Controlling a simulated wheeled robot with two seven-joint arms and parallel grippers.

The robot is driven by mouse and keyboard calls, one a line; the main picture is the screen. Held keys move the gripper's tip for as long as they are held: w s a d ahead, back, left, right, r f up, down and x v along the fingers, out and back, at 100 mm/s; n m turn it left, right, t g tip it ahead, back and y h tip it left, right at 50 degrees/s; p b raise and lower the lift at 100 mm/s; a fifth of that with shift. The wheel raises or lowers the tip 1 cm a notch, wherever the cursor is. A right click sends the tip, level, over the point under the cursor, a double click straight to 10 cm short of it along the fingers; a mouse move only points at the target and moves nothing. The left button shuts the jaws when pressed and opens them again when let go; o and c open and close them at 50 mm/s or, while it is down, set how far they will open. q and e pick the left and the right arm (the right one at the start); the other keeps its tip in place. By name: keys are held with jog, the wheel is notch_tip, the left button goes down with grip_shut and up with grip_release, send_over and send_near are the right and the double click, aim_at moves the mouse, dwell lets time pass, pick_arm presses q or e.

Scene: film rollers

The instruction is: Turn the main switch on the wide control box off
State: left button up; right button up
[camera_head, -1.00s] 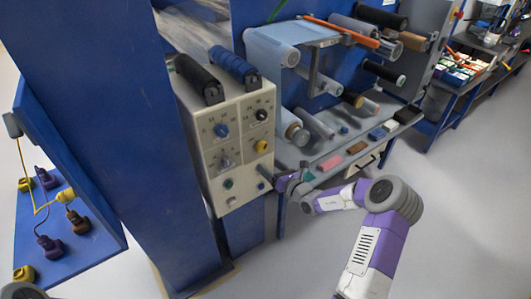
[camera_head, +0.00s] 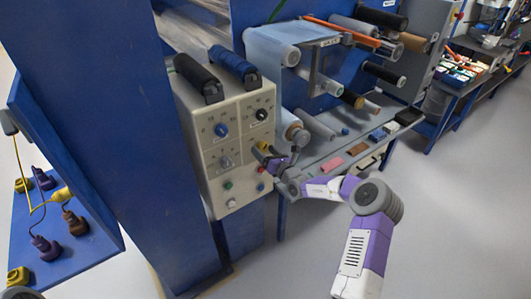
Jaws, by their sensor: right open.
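The beige control box (camera_head: 206,188) hangs on the blue frame, left of centre, with dials, knobs and coloured buttons on its face. It has a blue knob (camera_head: 221,130) and a black knob (camera_head: 261,114) at the top. A grey knob (camera_head: 226,162) sits lower on the left. I cannot tell for certain which one is the main switch. My right gripper (camera_head: 266,157) is open at the right side of the face, close to the yellow knob area, partly covering it. Whether it touches the box is unclear.
Two dark rollers or handles (camera_head: 198,72) lie on top of the box. A blue panel with cable plugs (camera_head: 45,247) is at left. The floor at right is clear.

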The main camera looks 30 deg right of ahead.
jog(key=c, duration=1.1)
jog(key=shift+o, duration=0.2)
jog(key=n+p, duration=0.1)
jog(key=n, duration=0.4)
jog(key=shift+n, duration=0.4)
jog(key=shift+f+n+b, duration=0.1)
jog(key=shift+n+b, duration=0.2)
jog(key=shift+n, duration=0.5)
jog(key=n+b, duration=0.1)
jog(key=n, duration=0.1)
jog(key=shift+d+n, duration=0.1)
jog(key=shift+n, duration=0.3)
jog(key=shift+n+b, duration=1.8)
jog(key=shift+n, duration=0.1)
jog(key=shift+d, duration=0.1)
